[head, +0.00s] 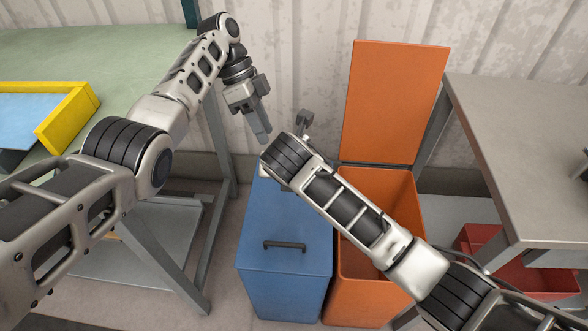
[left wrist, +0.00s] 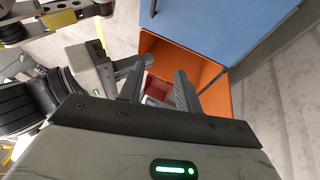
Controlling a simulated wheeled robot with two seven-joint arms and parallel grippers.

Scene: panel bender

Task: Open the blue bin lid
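The blue bin (head: 285,225) stands on the floor with its lid (head: 270,228) down flat. A dark bar handle (head: 285,245) sits near the lid's front edge. Part of the blue bin also shows at the top of the left wrist view (left wrist: 215,25). My left gripper (head: 262,137) points down above the back of the blue bin, apart from the handle. In the left wrist view its two fingers (left wrist: 158,88) are apart with nothing between them. My right gripper (head: 304,122) is over the bins' back area, mostly hidden by my right arm, which also covers part of the lid.
An orange bin (head: 360,290) stands right beside the blue one, its orange lid (head: 393,100) raised upright. A green-topped table (head: 110,55) with a yellow-edged tray (head: 70,120) is left. A grey table (head: 530,130) is right, with red bins (head: 480,240) below. A corrugated wall is behind.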

